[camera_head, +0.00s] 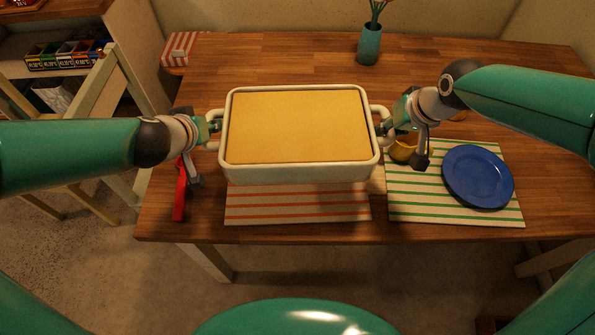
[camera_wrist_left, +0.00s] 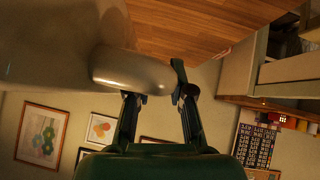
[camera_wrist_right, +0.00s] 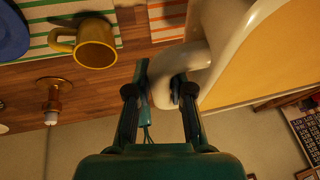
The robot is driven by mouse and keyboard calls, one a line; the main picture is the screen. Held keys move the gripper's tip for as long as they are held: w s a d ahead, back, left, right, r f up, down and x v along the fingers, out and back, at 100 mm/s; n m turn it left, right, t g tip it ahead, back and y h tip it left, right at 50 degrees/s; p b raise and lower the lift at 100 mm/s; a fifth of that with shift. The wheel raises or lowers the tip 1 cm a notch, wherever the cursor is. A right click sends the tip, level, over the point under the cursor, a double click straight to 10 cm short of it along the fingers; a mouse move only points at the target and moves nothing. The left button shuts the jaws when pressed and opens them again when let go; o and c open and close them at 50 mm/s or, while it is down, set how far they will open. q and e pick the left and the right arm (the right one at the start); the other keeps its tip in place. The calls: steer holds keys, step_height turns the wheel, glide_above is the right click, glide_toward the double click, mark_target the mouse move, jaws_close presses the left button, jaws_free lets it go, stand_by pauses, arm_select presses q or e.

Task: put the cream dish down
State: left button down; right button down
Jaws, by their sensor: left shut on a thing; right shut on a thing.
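The cream dish (camera_head: 300,173) is a rectangular baking dish with a yellow filling and a loop handle at each end. It is held level over the table, and in the head view it overlaps the far part of the orange-striped mat. My left gripper (camera_head: 212,128) is shut on its left handle, which also shows in the left wrist view (camera_wrist_left: 135,72). My right gripper (camera_head: 385,125) is shut on its right handle, which shows in the right wrist view (camera_wrist_right: 182,72). Whether the dish's underside touches the table is hidden.
The orange-striped mat (camera_head: 297,207) lies in front of the dish. A green-striped mat (camera_head: 420,212) to the right holds a blue plate (camera_head: 478,177) and a yellow mug (camera_wrist_right: 95,45). A red object (camera_head: 180,192) lies at the left edge. A teal vase (camera_head: 369,45) stands behind.

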arm_select(q)
steer(key=shift+a+r, duration=0.2)
steer(key=shift+a, duration=0.1)
arm_select(e)
steer(key=shift+w+r, duration=0.1)
steer(key=shift+r, duration=0.05)
